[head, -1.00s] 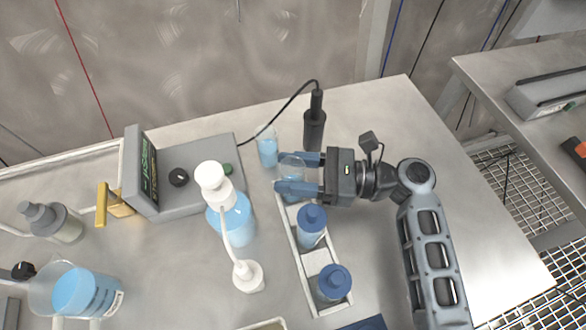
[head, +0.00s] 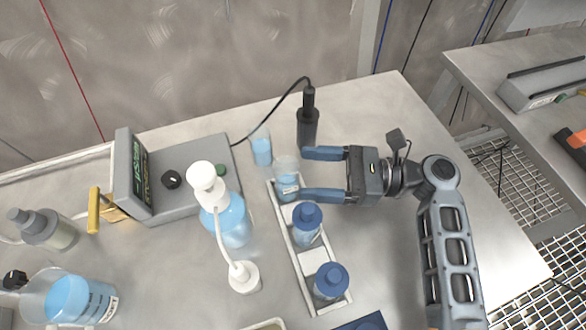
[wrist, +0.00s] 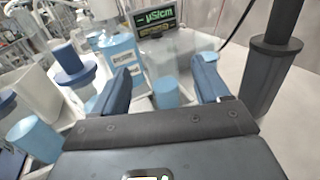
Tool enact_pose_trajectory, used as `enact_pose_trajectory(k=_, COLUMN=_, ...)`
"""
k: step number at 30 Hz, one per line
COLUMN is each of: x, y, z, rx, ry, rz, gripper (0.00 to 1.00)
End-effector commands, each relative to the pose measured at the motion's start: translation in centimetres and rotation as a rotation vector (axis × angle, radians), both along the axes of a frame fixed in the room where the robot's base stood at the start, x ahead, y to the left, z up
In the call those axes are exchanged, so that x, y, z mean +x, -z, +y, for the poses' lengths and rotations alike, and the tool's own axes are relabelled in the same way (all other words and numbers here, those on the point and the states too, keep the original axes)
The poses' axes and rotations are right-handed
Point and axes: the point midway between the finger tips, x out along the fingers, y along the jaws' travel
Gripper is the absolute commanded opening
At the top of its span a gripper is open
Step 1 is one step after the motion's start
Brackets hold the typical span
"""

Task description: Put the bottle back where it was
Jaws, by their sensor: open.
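My gripper (head: 324,174) is open, its blue fingers spread and pointing left in the head view. Between and just beyond its fingertips is a small clear vessel with blue liquid (head: 287,178), standing at the far end of a narrow white rack (head: 297,258). Two blue-capped bottles (head: 307,222) (head: 330,281) stand in the same rack, nearer the front. In the wrist view the open fingers (wrist: 163,88) frame a blue vessel. I cannot tell for sure which bottle the task means.
A clear tube of blue liquid (head: 261,147) stands behind the rack. A black probe (head: 308,122) stands close to my upper finger. A grey meter (head: 178,178) and a white-topped wash bottle (head: 228,216) are to the left. A beaker (head: 75,298) is front left. The table's right side is clear.

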Motion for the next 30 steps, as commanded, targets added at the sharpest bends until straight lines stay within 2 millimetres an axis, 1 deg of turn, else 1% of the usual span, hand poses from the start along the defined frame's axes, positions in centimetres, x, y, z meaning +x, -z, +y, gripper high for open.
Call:
enact_pose_trajectory(k=1, x=-0.1, y=0.1, z=-1.1, rx=0.0, ry=0.003, rz=-0.001, gripper=0.75)
enact_pose_trajectory(k=6, x=-0.5, y=0.1, z=-4.3, rx=0.0, ry=0.002, rz=-0.001, gripper=0.75)
enact_pose_trajectory(k=9, x=-0.6, y=0.0, z=-5.5, rx=0.001, ry=0.001, rz=-0.001, gripper=0.75)
enact_pose_trajectory(k=12, x=-0.7, y=0.0, z=-6.4, rx=0.001, ry=0.0, rz=0.0, gripper=0.75)
enact_pose_trajectory(k=17, x=-0.8, y=0.0, z=-6.8, rx=0.001, ry=-0.001, rz=0.0, gripper=0.75)
enact_pose_trajectory(k=30, x=-0.8, y=0.0, z=-6.8, rx=0.0, ry=-0.001, rz=0.0, gripper=0.75)
